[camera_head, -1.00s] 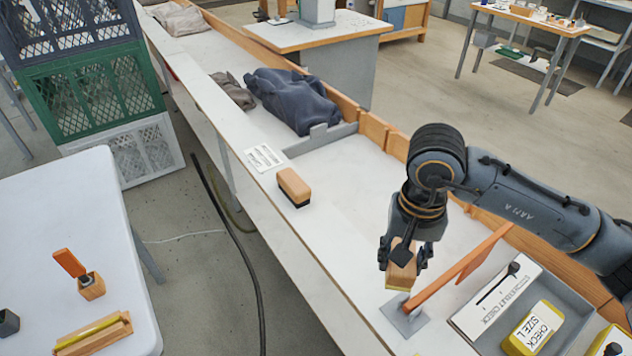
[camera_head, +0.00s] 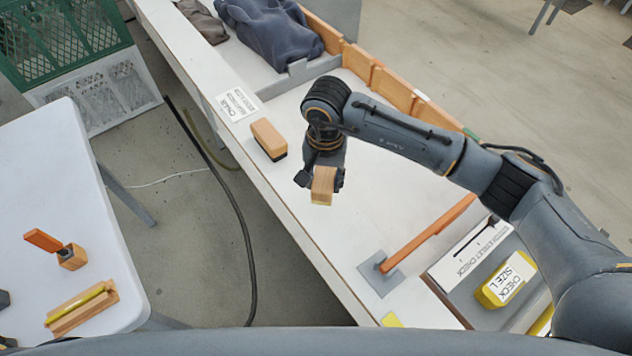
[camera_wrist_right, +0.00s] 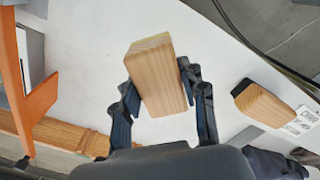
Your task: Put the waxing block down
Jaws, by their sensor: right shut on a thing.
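My right gripper (camera_head: 322,180) is shut on the waxing block (camera_head: 323,192), a pale wooden block with a yellow underside. It holds the block over the white bench (camera_head: 320,245); the gap beneath is hard to judge. In the right wrist view the block (camera_wrist_right: 155,72) sits between the two dark fingers (camera_wrist_right: 158,92), with white bench surface behind it. My left gripper is not in view.
A wooden block with a dark base (camera_head: 269,137) lies on the bench left of the gripper, near a printed card (camera_head: 237,104). An orange lever (camera_head: 425,235) on a grey plate (camera_head: 381,273) and a yellow box (camera_head: 507,280) are at right. Bench between is clear.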

